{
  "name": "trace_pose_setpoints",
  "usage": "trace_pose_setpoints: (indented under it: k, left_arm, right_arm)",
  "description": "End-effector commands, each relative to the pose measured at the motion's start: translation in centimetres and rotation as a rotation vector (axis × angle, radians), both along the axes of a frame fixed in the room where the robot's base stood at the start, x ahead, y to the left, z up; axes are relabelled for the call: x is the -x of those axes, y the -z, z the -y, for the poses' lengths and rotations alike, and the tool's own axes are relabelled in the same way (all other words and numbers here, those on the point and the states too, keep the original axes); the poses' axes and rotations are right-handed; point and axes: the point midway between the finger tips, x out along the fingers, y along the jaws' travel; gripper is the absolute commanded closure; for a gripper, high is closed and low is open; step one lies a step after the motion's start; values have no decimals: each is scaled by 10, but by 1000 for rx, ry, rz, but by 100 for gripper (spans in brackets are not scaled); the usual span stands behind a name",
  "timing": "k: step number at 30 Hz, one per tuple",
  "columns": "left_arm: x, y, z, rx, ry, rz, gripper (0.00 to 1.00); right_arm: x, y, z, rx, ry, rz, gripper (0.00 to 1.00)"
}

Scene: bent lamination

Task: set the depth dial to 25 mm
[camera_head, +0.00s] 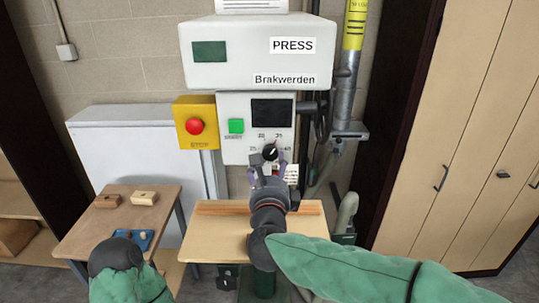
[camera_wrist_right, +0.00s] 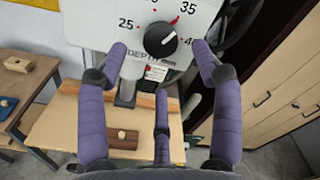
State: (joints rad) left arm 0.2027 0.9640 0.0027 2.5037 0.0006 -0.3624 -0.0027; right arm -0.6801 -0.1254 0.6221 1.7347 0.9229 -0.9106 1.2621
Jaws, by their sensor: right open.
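The black depth dial (camera_head: 270,152) sits on the white press panel; it also shows in the right wrist view (camera_wrist_right: 160,39). Its white pointer line points up and to the right, towards the side of the 35 and the partly hidden 4-something mark. The 25 mark (camera_wrist_right: 126,24) is at the dial's left. My right gripper (camera_head: 269,166) is open just below and in front of the dial. In the right wrist view its purple fingers (camera_wrist_right: 158,65) are spread around and below the dial, with none seen touching it. Of my left arm only the dark wrist and green sleeve show.
A red emergency button (camera_head: 195,126) on a yellow box and a green button (camera_head: 236,126) are left of the dial. A wooden press table (camera_head: 200,240) lies below. A side table (camera_head: 95,235) with wooden blocks stands left. Pipes and cables run right of the panel.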

Motion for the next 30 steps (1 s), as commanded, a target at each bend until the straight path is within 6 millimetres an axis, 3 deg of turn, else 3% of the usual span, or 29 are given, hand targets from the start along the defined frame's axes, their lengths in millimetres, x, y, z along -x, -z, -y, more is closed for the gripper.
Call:
trace_pose_setpoints:
  k: [3, 9, 23, 28, 29, 30]
  left_arm:
    - [0, -2, 0, 0, 0, 1, 60]
    - [0, -4, 0, 0, 0, 1, 60]
    - [0, -5, 0, 0, 0, 1, 60]
    - [0, -5, 0, 0, 0, 1, 60]
    - [-1, -5, 0, 0, 0, 1, 60]
    - [-1, -5, 0, 0, 0, 1, 60]
  right_arm:
    - [-22, 0, 1, 1, 2, -1, 34]
    - [-47, 0, 0, 2, 1, -1, 34]
    - [-58, 0, 0, 2, -1, 1, 34]
    - [-58, 0, 0, 2, -1, 0, 82]
    - [-58, 0, 0, 2, -1, 0, 90]
    - [-58, 0, 0, 2, -1, 0, 90]
